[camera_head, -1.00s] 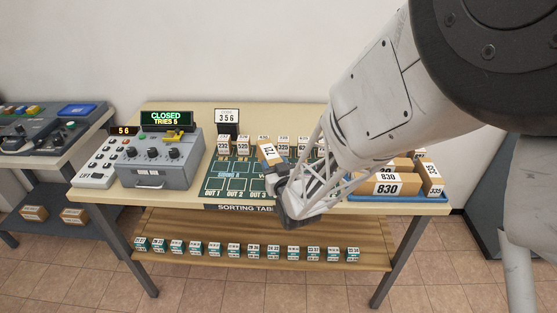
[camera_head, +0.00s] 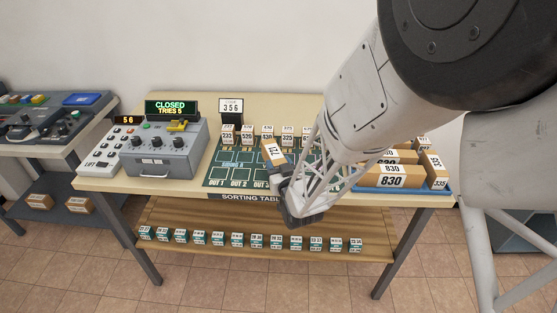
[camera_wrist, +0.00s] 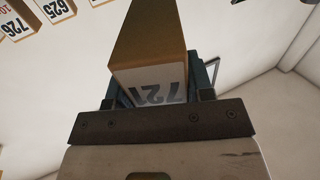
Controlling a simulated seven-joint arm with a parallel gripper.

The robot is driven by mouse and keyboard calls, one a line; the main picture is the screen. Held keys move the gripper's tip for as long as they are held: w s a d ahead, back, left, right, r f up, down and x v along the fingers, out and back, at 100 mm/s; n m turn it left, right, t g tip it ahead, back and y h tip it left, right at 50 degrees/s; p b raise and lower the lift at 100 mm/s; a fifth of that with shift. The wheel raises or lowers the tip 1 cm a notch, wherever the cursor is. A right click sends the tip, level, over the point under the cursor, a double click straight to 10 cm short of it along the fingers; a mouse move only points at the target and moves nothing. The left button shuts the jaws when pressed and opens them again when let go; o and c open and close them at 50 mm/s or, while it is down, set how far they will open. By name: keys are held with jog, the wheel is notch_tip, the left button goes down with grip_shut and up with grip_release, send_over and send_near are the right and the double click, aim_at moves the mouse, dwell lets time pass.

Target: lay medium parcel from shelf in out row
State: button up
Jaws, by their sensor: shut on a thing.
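My gripper (camera_head: 281,175) is shut on a brown parcel (camera_head: 274,152) with a white label, held tilted above the front middle of the sorting table (camera_head: 300,108). In the wrist view the parcel (camera_wrist: 153,40) sits between the fingers, its label (camera_wrist: 150,84) reading 721 upside down. The green mat with the out row (camera_head: 225,183) lies below and to the left; OUT 1 and OUT 2 look empty. The cells to their right are partly hidden by my gripper and arm.
A row of small numbered parcels (camera_head: 247,137) stands along the mat's back. A blue tray (camera_head: 440,190) with larger parcels, one marked 830 (camera_head: 391,181), is at the right. A grey control box (camera_head: 165,150) is at the left. The lower shelf (camera_head: 200,215) holds several small parcels.

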jog(key=shift+f, duration=1.45)
jog(key=shift+f, duration=0.55)
jog(key=o, duration=1.2)
jog(key=shift+s, duration=0.1)
jog(key=shift+v, duration=3.8)
